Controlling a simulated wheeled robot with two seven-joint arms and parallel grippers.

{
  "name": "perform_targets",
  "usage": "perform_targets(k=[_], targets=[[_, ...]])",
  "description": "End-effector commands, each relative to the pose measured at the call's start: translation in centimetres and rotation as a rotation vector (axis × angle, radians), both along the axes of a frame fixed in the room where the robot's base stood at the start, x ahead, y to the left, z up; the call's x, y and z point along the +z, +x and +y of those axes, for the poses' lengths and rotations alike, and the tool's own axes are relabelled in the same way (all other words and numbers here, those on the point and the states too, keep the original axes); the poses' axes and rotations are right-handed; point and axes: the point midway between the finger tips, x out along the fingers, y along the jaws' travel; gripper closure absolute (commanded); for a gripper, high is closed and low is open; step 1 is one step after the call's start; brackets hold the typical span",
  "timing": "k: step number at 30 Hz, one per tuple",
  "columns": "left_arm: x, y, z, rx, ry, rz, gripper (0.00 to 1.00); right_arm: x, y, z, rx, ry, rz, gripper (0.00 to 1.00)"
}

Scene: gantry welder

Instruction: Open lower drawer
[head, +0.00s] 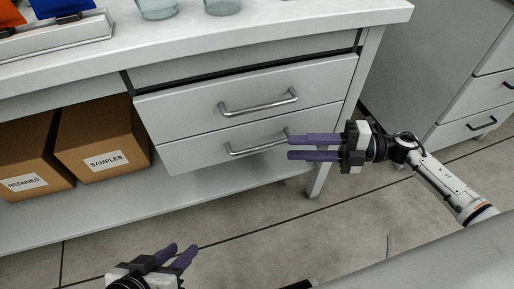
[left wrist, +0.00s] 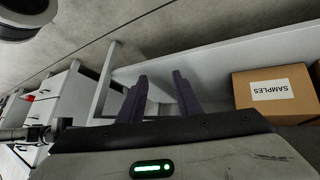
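The lower drawer (head: 195,152) is below the upper drawer (head: 190,110) under the white bench. Its front looks level with the upper one, and it has a metal bar handle (head: 245,150). My right gripper (head: 288,147) comes from the right, its two purple fingers apart with a narrow gap. The fingertips overlap the right end of the lower handle in the head view; whether they touch it I cannot tell. My left gripper (head: 182,252) is low in the head view, open and empty, away from the drawers. Its parted fingers show in the left wrist view (left wrist: 159,75).
Cardboard boxes marked SAMPLES (head: 105,140) and RETAINED (head: 35,155) stand on the shelf left of the drawers. A bench leg (head: 340,130) is at the right. Another cabinet (head: 470,115) stands further right. The floor (head: 270,225) in front is clear.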

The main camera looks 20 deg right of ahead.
Motion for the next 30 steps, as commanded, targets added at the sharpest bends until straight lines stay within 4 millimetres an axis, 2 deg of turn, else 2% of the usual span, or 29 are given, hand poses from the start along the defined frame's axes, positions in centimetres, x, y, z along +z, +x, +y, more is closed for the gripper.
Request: perform_targets(k=[9,15,21,28,29,30], targets=[[0.5,0.3,-0.5,0.002,-0.030,-0.024,0.69,-0.3,1.9,5.3,0.002,0.007,-0.002,0.72],[0.9,0.5,-0.8,0.003,-0.052,-0.038,0.69,-0.5,2.9,8.1,0.000,0.007,-0.001,0.72],[1.1,0.5,-1.0,0.003,-0.061,-0.043,0.69,-0.6,3.3,9.3,0.000,0.006,0.001,0.72],[1.1,0.5,-1.0,0.003,-0.061,-0.044,0.69,-0.6,3.3,9.3,0.000,0.006,0.001,0.72],[1.1,0.5,-1.0,0.003,-0.061,-0.044,0.69,-0.6,3.3,9.3,0.000,0.006,0.001,0.74],[1.1,0.5,-1.0,0.003,-0.061,-0.044,0.69,-0.6,3.3,9.3,0.000,0.006,0.001,0.80]])
